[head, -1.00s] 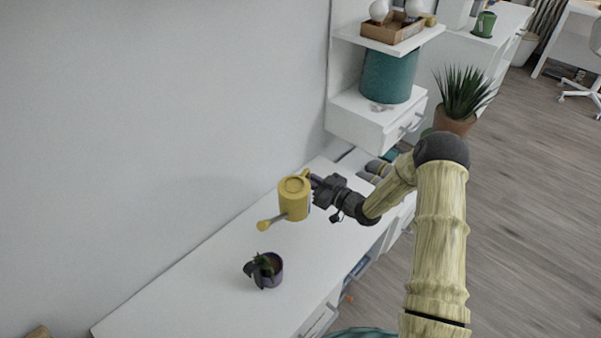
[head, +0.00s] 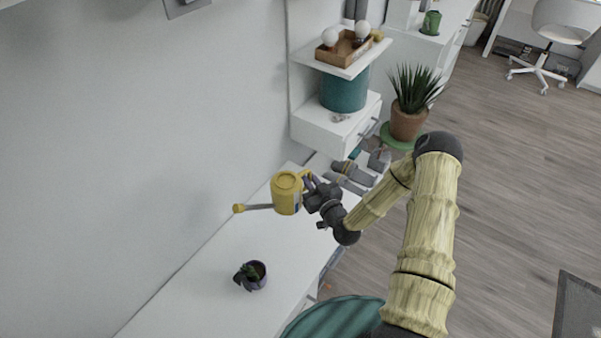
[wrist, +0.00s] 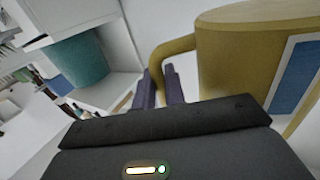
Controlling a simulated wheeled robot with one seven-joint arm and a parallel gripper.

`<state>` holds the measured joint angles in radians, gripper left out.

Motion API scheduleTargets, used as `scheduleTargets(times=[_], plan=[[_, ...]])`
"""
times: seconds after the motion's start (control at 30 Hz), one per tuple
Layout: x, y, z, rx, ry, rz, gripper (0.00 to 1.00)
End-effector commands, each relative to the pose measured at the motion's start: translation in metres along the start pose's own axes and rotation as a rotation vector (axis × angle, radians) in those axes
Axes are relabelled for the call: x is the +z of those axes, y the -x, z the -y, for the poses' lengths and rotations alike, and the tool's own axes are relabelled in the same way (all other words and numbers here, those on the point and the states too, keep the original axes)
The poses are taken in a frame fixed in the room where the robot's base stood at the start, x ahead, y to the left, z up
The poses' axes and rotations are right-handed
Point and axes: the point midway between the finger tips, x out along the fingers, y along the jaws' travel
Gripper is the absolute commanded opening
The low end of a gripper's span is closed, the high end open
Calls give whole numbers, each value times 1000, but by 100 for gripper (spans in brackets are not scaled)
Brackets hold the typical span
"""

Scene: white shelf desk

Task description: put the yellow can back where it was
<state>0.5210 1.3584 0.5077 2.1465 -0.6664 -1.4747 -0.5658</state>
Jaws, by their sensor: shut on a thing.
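The yellow can (head: 286,194) is a watering can with a long grey spout that points left and ends in a yellow tip. In the head view it appears above the white desk top (head: 215,285), near the wall. My gripper (head: 309,184) is at the can's right side, shut on its handle. In the wrist view the can (wrist: 245,60) fills the upper right, with a blue label framed in white. Its curved handle lies at the dark fingers (wrist: 160,88) of my gripper. The can's underside is hidden, so its exact height above the desk is unclear.
Behind are a teal bin (head: 344,92) on a white shelf unit, a wooden tray (head: 346,50) with white bulbs, and a spiky plant in a terracotta pot (head: 407,122). Clear desk surrounds the small plant.

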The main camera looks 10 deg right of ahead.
Motion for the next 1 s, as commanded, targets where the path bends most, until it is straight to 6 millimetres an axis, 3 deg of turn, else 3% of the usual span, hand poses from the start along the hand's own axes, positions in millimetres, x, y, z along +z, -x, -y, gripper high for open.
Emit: scheduleTargets(times=[0.03,0.6,1.0], plan=[[-16,6,-2,28,-6,-1,0],[-85,62,-28,323,-10,-6,0],[-94,75,-33,381,-6,-11,0]])
